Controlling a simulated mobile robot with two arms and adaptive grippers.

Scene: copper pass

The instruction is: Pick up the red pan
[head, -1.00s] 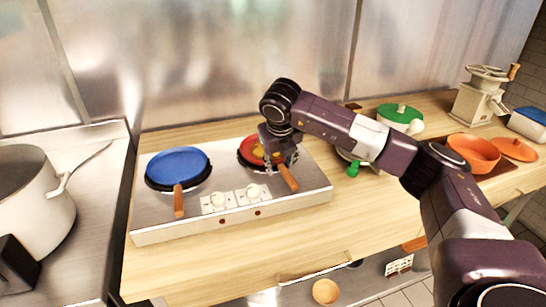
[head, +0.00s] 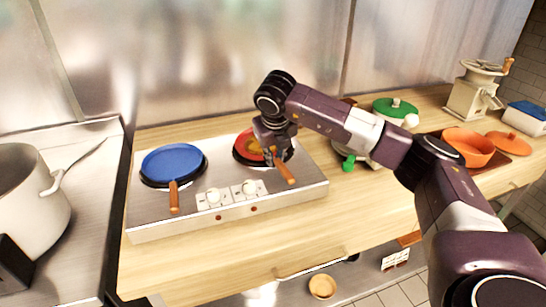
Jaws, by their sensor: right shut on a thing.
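The red pan (head: 246,141) is at the right burner of the silver two-burner stove, with a black burner ring showing below its edge. Its wooden handle (head: 286,174) points toward the front right. My right gripper (head: 280,158) is shut on the red pan where the handle meets the rim. The gripper hides part of the pan and the root of the handle. I cannot tell whether the pan is clear of the burner. My left gripper is not in view.
A blue pan (head: 173,160) sits on the left burner. A white pot (head: 30,205) stands on the left counter. A green-lidded pot (head: 396,110), an orange pot (head: 468,147) and a grinder (head: 474,95) stand to the right. The wooden counter in front is clear.

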